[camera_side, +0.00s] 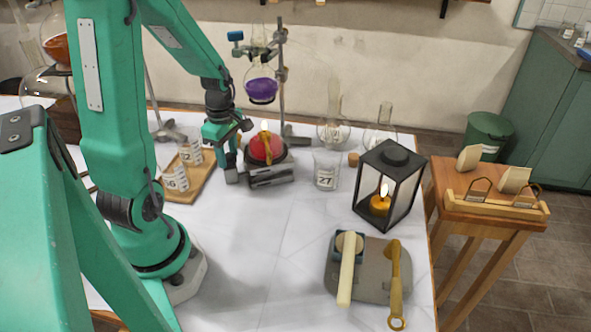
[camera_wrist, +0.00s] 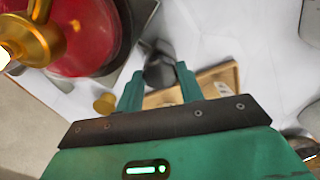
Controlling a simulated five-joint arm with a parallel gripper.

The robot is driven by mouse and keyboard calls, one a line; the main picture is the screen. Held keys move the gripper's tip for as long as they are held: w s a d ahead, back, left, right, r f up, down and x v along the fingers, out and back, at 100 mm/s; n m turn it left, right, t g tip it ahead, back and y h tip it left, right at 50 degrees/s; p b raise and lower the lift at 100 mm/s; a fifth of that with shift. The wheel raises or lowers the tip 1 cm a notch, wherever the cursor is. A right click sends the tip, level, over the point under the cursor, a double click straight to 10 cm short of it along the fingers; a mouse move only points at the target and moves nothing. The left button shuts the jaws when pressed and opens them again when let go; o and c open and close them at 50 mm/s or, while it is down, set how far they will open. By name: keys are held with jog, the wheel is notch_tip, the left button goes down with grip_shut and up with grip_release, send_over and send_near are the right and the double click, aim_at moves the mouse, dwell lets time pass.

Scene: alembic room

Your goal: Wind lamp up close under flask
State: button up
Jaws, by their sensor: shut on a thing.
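The lamp has a red body (camera_side: 267,149) with a brass burner and a lit flame. It stands on a low grey jack (camera_side: 272,178). The round flask (camera_side: 261,88) with purple liquid is clamped above it, with a visible gap between flame and flask bottom. My gripper (camera_side: 233,172) is at the left side of the jack, low near the table. In the wrist view, the lamp (camera_wrist: 85,38) is at upper left. My gripper's fingers (camera_wrist: 158,82) are closed on a dark knob (camera_wrist: 159,68) beside the jack; the side view hides this knob.
The retort stand (camera_side: 281,85) rises behind the lamp. A wooden tray (camera_side: 200,183) with labelled beakers is left of my gripper. A beaker marked 27 (camera_side: 326,169) and a black lantern (camera_side: 390,190) with a candle are to the right. The front middle of the table is clear.

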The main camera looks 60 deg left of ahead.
jog(key=shift+m, duration=0.3)
jog(key=m, duration=0.3)
jog(key=shift+m, duration=0.3)
jog(key=m, duration=0.9)
jog(key=shift+r+m, duration=0.1)
jog(key=shift+m, duration=1.6)
jog(key=o, duration=1)
